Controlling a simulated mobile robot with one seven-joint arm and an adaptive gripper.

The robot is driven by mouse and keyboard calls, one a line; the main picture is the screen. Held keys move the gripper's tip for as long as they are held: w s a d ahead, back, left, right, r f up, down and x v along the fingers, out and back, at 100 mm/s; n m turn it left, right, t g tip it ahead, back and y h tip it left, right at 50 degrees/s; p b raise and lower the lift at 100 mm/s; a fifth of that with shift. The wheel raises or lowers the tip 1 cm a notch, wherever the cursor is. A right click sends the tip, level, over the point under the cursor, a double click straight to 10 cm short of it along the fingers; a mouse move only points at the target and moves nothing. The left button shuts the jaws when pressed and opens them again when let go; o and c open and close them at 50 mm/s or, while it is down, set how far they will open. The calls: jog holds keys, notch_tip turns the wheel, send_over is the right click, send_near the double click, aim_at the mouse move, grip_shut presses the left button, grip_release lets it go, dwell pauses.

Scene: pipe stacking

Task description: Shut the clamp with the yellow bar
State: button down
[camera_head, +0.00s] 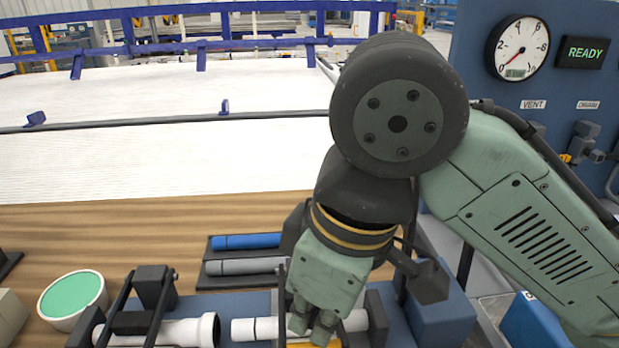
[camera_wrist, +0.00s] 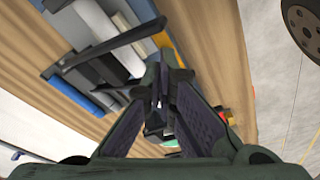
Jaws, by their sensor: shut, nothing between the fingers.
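My gripper (camera_head: 312,326) points down at the front of the bench, with its fingers together and nothing between them. It hides much of the clamp (camera_head: 377,318) around the right white pipe (camera_head: 262,328). A yellow strip (camera_head: 300,345), probably the yellow bar, shows just below the fingertips at the bottom edge. I cannot tell whether gripper and bar touch, or how far that clamp is closed.
A dark clamp (camera_head: 152,290) stands at the left white pipe (camera_head: 190,332). Behind are a blue pipe (camera_head: 245,241) and a grey pipe (camera_head: 245,266) on a dark rack. A green-topped round tub (camera_head: 75,298) stands left. A panel with a gauge (camera_head: 518,48) is at right.

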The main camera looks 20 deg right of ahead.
jog(key=shift+s+a+f+b, duration=0.1)
jog(key=shift+s+f+b, duration=0.35)
jog(key=shift+f, duration=0.5)
jog(key=shift+s+a+f+b, duration=0.1)
jog(key=shift+s+f+b, duration=0.2)
jog(key=shift+f, duration=0.3)
jog(key=shift+s+f+b, duration=0.2)
jog(key=shift+f+b, duration=0.05)
jog(key=shift+f, duration=0.4)
notch_tip(320, 180, up, 6)
jog(key=p, duration=0.6)
jog(key=shift+s, duration=0.15)
